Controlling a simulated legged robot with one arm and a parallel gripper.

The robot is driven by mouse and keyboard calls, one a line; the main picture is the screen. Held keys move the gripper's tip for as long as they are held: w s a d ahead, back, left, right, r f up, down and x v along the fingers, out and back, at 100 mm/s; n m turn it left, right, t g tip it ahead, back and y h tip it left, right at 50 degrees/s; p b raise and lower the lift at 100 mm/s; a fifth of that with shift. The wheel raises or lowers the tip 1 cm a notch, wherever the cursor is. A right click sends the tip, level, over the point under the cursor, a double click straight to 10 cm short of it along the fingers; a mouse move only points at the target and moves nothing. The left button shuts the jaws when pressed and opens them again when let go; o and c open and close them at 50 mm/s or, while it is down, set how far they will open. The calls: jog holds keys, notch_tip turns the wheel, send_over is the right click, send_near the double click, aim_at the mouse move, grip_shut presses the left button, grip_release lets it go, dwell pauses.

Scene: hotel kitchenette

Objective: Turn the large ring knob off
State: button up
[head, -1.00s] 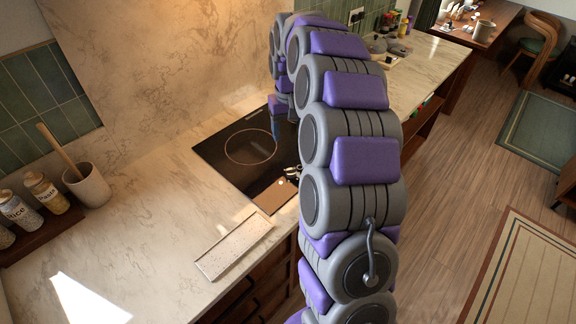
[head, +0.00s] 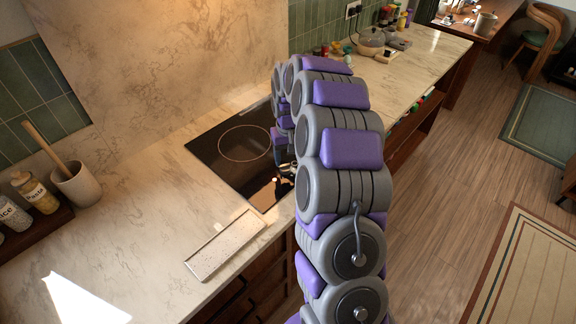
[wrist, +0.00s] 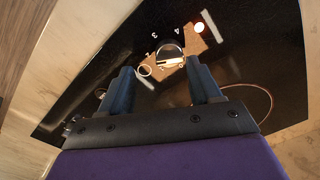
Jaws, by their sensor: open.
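In the wrist view, a round dark knob with a pale, shiny face (wrist: 171,56) sits on the black cooktop (wrist: 90,100), beside the printed marks 3 and 4. In the head view my gripper (head: 280,160) is low over the right side of the cooktop (head: 215,160); my arm hides part of that area.
A pale rectangular tray (head: 225,245) lies on the marble counter in front of the cooktop. A utensil crock (head: 76,186) and jars (head: 38,192) stand at left. A pot (head: 371,40) and bottles stand at the back right.

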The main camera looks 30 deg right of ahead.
aim_at(285, 165)
jog(key=f, duration=0.1)
jog(key=a+f, duration=0.1)
jog(key=f, duration=0.1)
jog(key=shift+a+f, duration=0.1)
jog(key=shift+a, duration=0.25)
jog(key=shift+a+f, duration=0.1)
jog(key=shift+a, duration=0.25)
jog(key=shift+s, duration=0.1)
jog(key=shift+d, duration=0.75)
jog(key=shift+c, duration=0.4)
jog(key=shift+d, duration=0.15)
jog(key=shift+c, duration=1.6)
jog(key=shift+a, duration=0.45)
jog(key=c, duration=0.3)
jog(key=shift+d, duration=0.15)
jog(key=c, duration=0.3)
